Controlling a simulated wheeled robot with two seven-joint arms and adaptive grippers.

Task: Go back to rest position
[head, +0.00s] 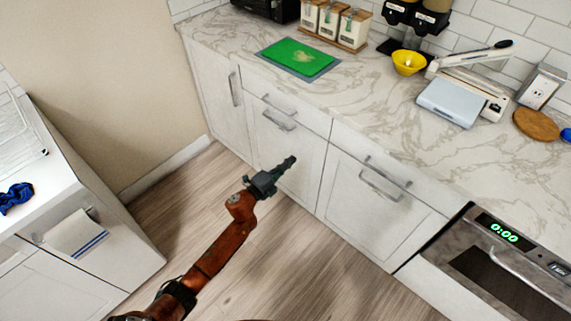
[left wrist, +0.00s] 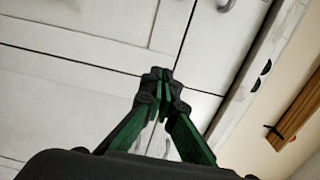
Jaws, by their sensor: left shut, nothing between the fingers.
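My left gripper (head: 289,163) is in the middle of the head view, at the end of my rust-coloured arm. It is in front of the white lower cabinets (head: 286,150), below the countertop level in the picture. In the left wrist view its dark and green fingers (left wrist: 160,78) meet at the tips, with nothing between them. White cabinet fronts with handles lie beyond the fingertips there. My right gripper shows in neither view.
A marble countertop (head: 385,105) runs along the wall, holding a green cutting board (head: 297,57), yellow bowl (head: 408,62) and light-blue sealer-like device (head: 452,101). An appliance with a lit clock (head: 503,231) is at lower right. A white counter (head: 50,180) stands left. Wooden floor (head: 245,260) lies between.

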